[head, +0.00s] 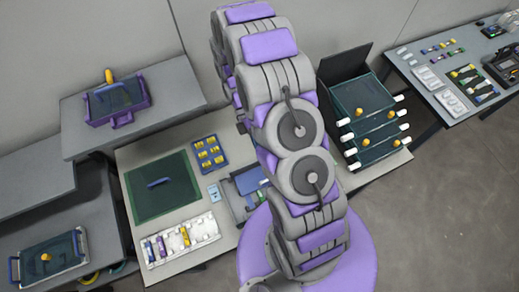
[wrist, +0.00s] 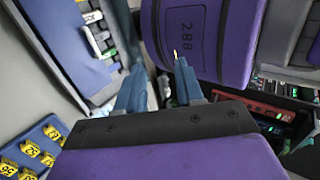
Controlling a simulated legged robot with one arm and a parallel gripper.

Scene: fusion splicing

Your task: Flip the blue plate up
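In the head view a blue-grey device with a blue plate (head: 249,180) sits on the middle table, partly hidden behind my arm. In the wrist view a blue panel (wrist: 48,38) with small white, yellow and green pieces along its edge lies at the upper left, left of my fingers. I cannot tell for sure whether this panel is the same plate. My gripper (wrist: 158,75) shows two blue fingers standing apart, with nothing clearly held between them. The left finger is nearer the panel; contact cannot be told. My gripper is hidden in the head view.
A blue tray of yellow blocks (head: 208,153) stands beside the device and also shows in the wrist view (wrist: 27,153). A green mat (head: 162,187) and white rack (head: 182,240) lie left. A stack of dark drawers (head: 365,115) stands right of my arm.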

